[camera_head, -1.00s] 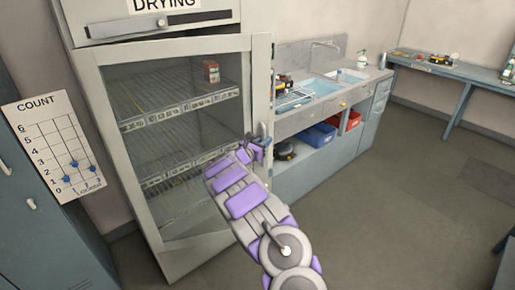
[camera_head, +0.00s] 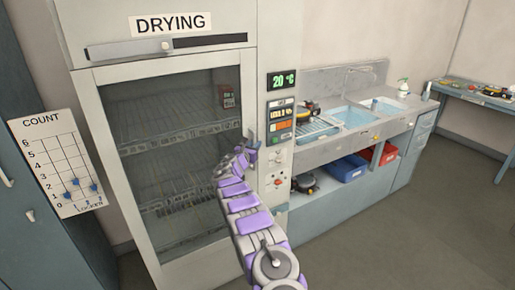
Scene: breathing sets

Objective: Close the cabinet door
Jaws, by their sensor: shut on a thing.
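The drying cabinet (camera_head: 198,23) stands on the left, under a DRYING sign. Its glass door (camera_head: 92,105) has a pale frame and looks flush or almost flush with the cabinet front; I cannot tell whether a small gap is left. Wire shelves and a small red box (camera_head: 227,96) show through the glass. The door handle (camera_head: 252,139) is on the right side of the door frame. My gripper (camera_head: 248,147) is at the handle and shut on it. My purple and grey arm hides the lower right of the door.
A control panel (camera_head: 281,122) with a 20 °C display is right of the door. A sink counter (camera_head: 355,137) with blue and red bins below stands further right. A blue locker (camera_head: 30,200) and a COUNT board (camera_head: 58,160) are at the left. The floor at right is clear.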

